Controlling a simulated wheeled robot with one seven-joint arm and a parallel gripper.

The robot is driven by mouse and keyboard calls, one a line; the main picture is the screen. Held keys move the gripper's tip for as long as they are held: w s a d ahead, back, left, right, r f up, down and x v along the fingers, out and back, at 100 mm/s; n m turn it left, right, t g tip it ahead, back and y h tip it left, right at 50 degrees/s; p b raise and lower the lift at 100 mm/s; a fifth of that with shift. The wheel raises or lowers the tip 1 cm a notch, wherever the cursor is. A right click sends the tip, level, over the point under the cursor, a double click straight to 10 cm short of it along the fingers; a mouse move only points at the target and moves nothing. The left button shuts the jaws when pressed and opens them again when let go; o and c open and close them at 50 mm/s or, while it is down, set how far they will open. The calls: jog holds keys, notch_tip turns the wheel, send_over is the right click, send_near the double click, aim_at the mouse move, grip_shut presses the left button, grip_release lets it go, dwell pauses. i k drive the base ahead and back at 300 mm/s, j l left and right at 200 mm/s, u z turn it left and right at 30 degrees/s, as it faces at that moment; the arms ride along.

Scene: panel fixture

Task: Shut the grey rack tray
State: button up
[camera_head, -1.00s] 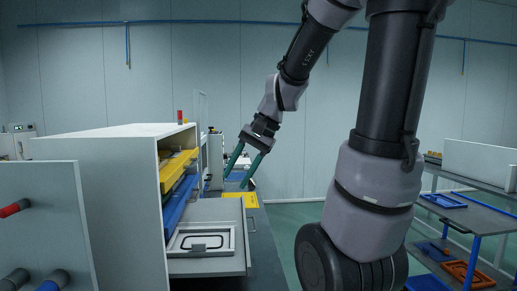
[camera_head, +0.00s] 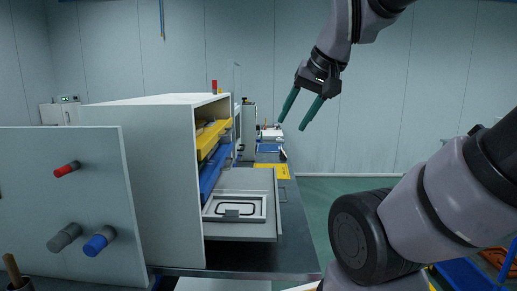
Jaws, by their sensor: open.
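The grey rack tray (camera_head: 270,208) sticks out to the right from the lowest level of the white rack (camera_head: 160,190). My gripper (camera_head: 295,120) is open and empty, with two green fingers pointing down. In the picture it is above and to the right of the tray, apart from it, in front of the wall.
A yellow tray (camera_head: 212,135) and a blue tray (camera_head: 215,170) sit above the grey one in the rack. A panel (camera_head: 70,200) with red, grey and blue knobs stands at the near left. A yellow piece (camera_head: 270,171) lies on the dark table beyond the tray.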

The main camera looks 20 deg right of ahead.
aim_at(237, 180)
jog(key=i+l+u, duration=0.1)
jog(key=l, duration=0.35)
jog(key=i+l+u, duration=0.1)
jog(key=l, duration=0.4)
jog(key=i+l+u, duration=0.1)
jog(key=l, duration=0.4)
jog(key=i+l+u, duration=0.1)
jog(key=l, duration=0.4)
